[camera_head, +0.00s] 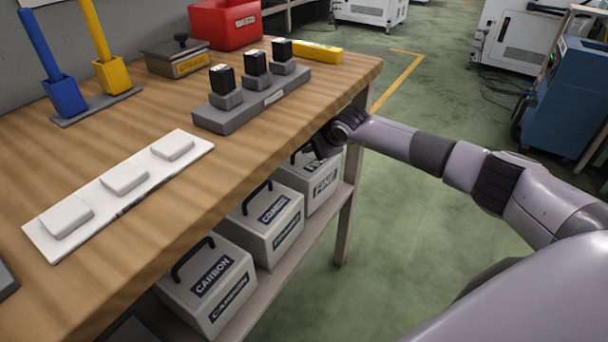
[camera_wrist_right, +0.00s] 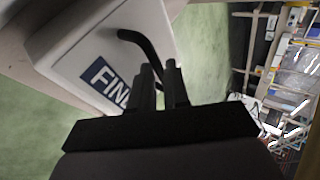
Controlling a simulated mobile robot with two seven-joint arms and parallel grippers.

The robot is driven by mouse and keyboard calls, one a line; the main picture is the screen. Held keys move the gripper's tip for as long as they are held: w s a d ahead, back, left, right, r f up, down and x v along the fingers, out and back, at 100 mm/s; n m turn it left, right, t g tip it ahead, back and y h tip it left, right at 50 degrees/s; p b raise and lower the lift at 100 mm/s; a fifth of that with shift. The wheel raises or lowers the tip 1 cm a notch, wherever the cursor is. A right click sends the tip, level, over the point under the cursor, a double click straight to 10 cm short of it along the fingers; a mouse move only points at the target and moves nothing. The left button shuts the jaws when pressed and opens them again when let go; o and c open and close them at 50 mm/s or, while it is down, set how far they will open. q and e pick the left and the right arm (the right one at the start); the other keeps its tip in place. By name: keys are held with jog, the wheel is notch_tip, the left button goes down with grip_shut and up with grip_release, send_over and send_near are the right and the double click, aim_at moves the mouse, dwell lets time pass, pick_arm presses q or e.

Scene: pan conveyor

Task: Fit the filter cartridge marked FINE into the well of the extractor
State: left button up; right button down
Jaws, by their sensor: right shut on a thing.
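The FINE cartridge (camera_head: 324,188) is a pale grey box with a dark label and a black handle. It stands on the shelf under the bench, at the end nearest my right arm; whether it is lifted at all I cannot tell. My right gripper (camera_head: 324,148) is at its top, partly hiding the upper label. In the right wrist view my right gripper (camera_wrist_right: 160,82) is shut on the black handle (camera_wrist_right: 137,38) of the FINE cartridge (camera_wrist_right: 90,50). My left gripper is not in view. I cannot make out the extractor or its well.
A COARSE cartridge (camera_head: 268,222) and a CARBON cartridge (camera_head: 207,285) stand beside it on the shelf (camera_head: 285,270). The bench top (camera_head: 235,155) overhangs them, with a bench leg (camera_head: 346,220) close by. Green floor (camera_head: 400,250) to the right is open.

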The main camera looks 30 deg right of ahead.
jog(key=shift+s+a+f, duration=0.1)
jog(key=shift+s+f, duration=0.05)
jog(key=shift+f, duration=0.2)
jog(key=shift+s+r, duration=0.1)
